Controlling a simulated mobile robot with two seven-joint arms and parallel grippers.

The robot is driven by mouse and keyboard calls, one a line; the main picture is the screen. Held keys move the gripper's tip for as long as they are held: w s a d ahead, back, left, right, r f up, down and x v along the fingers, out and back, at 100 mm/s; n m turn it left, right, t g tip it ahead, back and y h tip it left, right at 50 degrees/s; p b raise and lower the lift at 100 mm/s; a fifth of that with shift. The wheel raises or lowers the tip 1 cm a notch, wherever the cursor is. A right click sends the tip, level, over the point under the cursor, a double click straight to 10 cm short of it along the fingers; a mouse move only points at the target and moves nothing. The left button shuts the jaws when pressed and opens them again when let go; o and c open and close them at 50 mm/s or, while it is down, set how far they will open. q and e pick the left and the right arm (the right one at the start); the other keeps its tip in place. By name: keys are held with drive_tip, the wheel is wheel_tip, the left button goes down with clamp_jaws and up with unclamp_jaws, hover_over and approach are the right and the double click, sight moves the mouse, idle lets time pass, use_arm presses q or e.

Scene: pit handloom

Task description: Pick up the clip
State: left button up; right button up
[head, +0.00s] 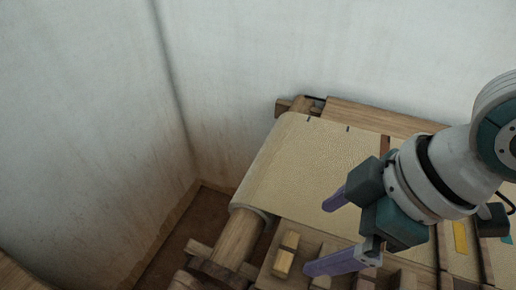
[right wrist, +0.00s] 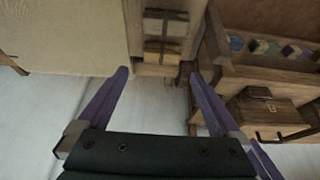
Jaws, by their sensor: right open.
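My right gripper (head: 318,237) is open, its two purple fingers apart above the front part of the loom. In the right wrist view the open gripper (right wrist: 156,72) has nothing between its fingers. A small wooden block with a yellowish face (head: 284,262) sits in a wooden holder just left of the lower fingertip. Two similar small wooden pieces show past the fingertips in the right wrist view, the nearer one (right wrist: 163,52) close to the gap between them. I cannot tell for sure which piece is the clip. My left gripper is not in view.
Cream cloth (head: 310,165) covers the loom bed, with a wooden roller (head: 238,238) at its left end. A yellow strip (head: 460,237) lies at the right. In the right wrist view a wooden box (right wrist: 265,112) and a compartment of coloured pieces (right wrist: 268,47) stand at right. White walls close the back and left.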

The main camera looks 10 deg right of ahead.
sight(293, 252)
drive_tip(key=b+x, duration=0.1)
drive_tip(key=x, duration=0.3)
drive_tip(key=shift+a+f, duration=0.1)
drive_tip(key=shift+f, duration=0.25)
drive_tip(key=b+x, duration=0.1)
drive_tip(key=x, duration=0.4)
drive_tip(key=shift+s+f, duration=0.15)
drive_tip(key=shift+f, duration=0.15)
drive_tip(key=c, duration=1.1)
drive_tip(key=shift+r, duration=0.2)
